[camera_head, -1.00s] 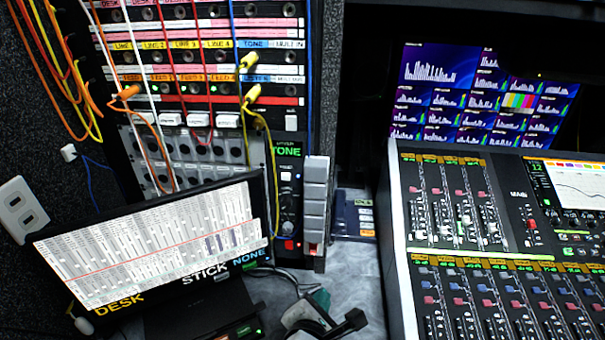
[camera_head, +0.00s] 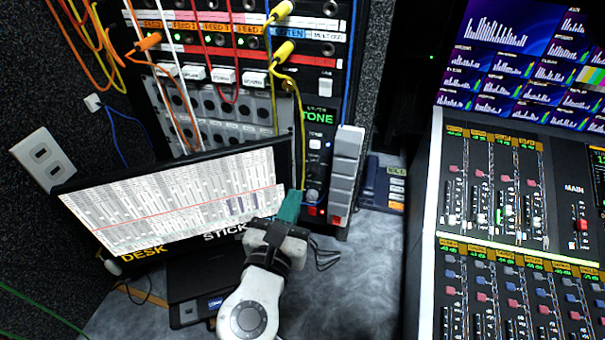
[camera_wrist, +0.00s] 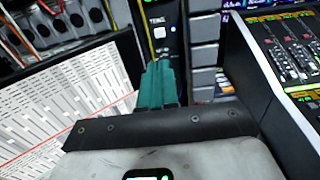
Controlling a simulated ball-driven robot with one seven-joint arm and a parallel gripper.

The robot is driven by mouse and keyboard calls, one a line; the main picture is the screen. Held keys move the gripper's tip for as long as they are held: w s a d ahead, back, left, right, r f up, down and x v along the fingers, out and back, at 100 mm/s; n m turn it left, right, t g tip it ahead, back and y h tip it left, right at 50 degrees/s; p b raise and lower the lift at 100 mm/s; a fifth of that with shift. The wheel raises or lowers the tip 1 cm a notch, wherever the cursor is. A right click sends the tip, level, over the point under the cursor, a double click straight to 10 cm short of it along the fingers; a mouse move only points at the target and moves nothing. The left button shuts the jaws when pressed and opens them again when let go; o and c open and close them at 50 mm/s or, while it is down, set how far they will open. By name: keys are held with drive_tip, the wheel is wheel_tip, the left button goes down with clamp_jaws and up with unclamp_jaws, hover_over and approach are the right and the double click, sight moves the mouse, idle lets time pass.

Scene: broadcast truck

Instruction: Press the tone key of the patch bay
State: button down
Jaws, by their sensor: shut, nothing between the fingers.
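The patch bay (camera_head: 240,80) stands at the back, with cords plugged into its upper rows. Its tone module (camera_head: 318,165) is a dark panel with a green TONE label at the right of the rack. A small white key (camera_head: 315,144) sits below that label. In the wrist view a white key (camera_wrist: 159,32) shows under a small label, beyond the fingertips. My gripper (camera_head: 291,203) has teal fingers, shut and empty, in front of the module's lower part and below the key. In the wrist view the gripper (camera_wrist: 157,68) points up toward the panel. Contact cannot be told.
A tilted screen (camera_head: 175,200) stands close left of my gripper. A grey stepped stack (camera_head: 345,175) stands right of the tone module. The mixing desk (camera_head: 500,220) fills the right. Yellow cords (camera_head: 300,110) hang beside the module.

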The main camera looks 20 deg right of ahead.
sight(314, 146)
drive_tip(key=p+x, duration=0.2)
drive_tip(key=x, duration=1.1)
drive_tip(key=shift+w+d, duration=0.1)
